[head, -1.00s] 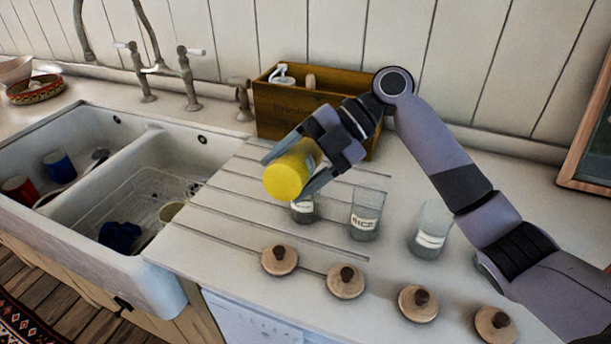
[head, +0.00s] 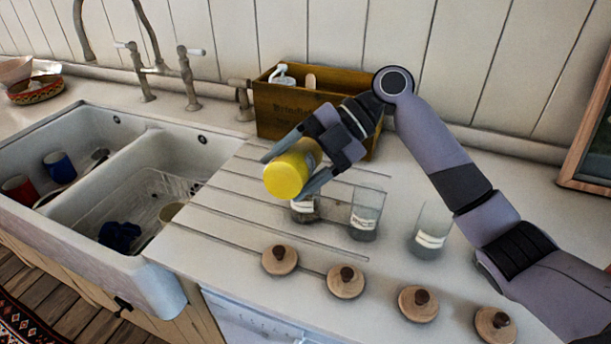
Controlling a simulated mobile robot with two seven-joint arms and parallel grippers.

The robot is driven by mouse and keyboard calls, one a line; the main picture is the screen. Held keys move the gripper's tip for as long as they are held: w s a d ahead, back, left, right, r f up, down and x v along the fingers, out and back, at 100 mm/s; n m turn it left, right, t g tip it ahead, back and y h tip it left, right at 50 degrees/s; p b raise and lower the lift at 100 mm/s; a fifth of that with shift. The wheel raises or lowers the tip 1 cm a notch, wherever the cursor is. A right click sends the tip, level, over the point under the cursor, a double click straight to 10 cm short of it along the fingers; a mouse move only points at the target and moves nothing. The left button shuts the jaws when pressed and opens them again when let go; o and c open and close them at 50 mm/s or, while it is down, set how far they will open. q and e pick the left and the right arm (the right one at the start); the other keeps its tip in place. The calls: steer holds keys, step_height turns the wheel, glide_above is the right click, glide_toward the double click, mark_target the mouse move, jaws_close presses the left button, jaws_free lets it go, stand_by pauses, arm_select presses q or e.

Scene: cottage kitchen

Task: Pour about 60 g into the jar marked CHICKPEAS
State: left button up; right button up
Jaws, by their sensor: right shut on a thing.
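My right gripper (head: 297,172) is shut on a yellow container (head: 287,175). The container is tilted well over, above a glass jar (head: 306,209) whose upper part it hides. That jar has a white label I cannot read and something dark inside. A second glass jar (head: 365,215) beside it is marked RICE. A third glass jar (head: 431,230) stands to the right, with a label too small to read. I cannot tell which jar is marked CHICKPEAS. My left gripper is not in view.
Several wooden lids with dark knobs, such as this lid (head: 346,281), lie along the counter's front. A wooden box (head: 285,113) with bottles stands behind the gripper. A white double sink (head: 110,185) with a tap is at the left.

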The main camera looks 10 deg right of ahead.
steer(key=shift+w+r, duration=0.15)
steer(key=shift+r, duration=0.05)
stand_by(1.0)
